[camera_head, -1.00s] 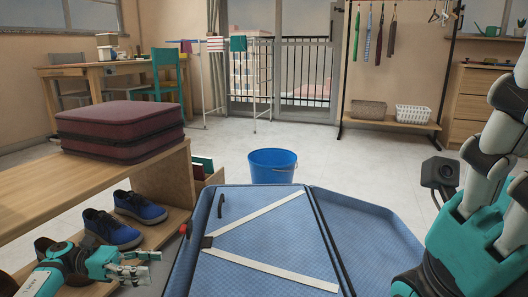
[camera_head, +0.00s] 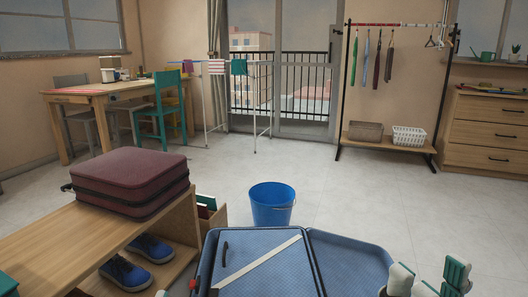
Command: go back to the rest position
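My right gripper (camera_head: 428,277) shows at the bottom right edge, beside the right part of the open blue suitcase (camera_head: 345,262). Its teal and white fingers stand apart with a gap between them, and nothing shows held. The rest of that arm is cut off by the frame. Of my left arm, only a teal part shows in the bottom left corner, with small bits at the bottom edge. My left gripper's fingers cannot be made out clearly.
A maroon case (camera_head: 132,184) lies on the wooden bench (camera_head: 55,240), with blue shoes (camera_head: 125,272) on its lower shelf. A blue bucket (camera_head: 272,204) stands behind the suitcase. Open floor lies beyond, towards the drying rack, clothes rail and drawers (camera_head: 490,133).

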